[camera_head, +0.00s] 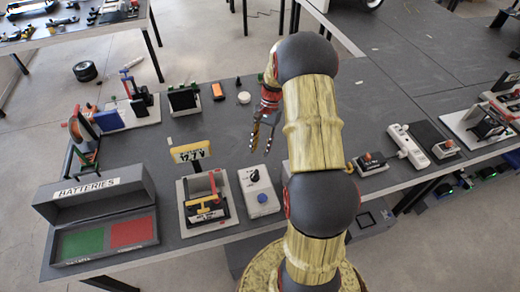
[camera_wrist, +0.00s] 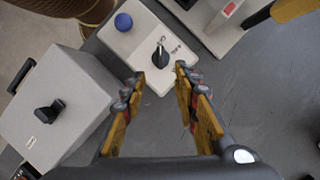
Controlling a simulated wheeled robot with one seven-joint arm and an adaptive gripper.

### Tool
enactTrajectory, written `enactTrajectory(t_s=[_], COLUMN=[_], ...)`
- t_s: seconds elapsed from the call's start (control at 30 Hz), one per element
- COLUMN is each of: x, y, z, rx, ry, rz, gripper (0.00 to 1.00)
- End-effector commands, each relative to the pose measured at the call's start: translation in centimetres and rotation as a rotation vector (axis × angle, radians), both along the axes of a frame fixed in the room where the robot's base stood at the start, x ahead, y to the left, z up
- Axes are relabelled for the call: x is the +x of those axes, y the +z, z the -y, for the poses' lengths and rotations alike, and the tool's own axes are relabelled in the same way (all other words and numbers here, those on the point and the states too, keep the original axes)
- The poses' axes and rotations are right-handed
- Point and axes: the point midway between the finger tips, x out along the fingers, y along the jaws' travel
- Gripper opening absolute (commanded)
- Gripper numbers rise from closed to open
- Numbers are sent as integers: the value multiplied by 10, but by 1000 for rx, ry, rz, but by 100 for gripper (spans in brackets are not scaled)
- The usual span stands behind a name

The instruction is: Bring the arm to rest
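My arm, yellow with dark joints, reaches up over the grey table (camera_head: 340,100) in the head view. My gripper (camera_head: 261,140) points down above the table, behind a white box with a black knob (camera_head: 259,190). In the wrist view the gripper (camera_wrist: 160,85) has its two fingers apart with nothing between them. The white box with its black knob and blue button (camera_wrist: 124,22) lies just beyond the fingertips in that view. The fingers look clear of it.
A grey BATTERIES bin (camera_head: 60,215) is at the left edge. A power strip (camera_head: 408,145) lies at the right. The table behind my gripper holds small items.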

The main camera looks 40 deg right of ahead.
Motion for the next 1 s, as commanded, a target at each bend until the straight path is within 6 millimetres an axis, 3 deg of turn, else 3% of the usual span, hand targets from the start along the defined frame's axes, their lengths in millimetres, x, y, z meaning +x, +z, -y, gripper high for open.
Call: enactTrajectory(t_s=[0.5,0.67,1.0], x=[2,-28,-62], y=[-1,-15,52], z=[2,-9,-56], rx=[-4,3,-101], ry=[41,152,419], rz=[23,21,125], gripper=[30,30,30])
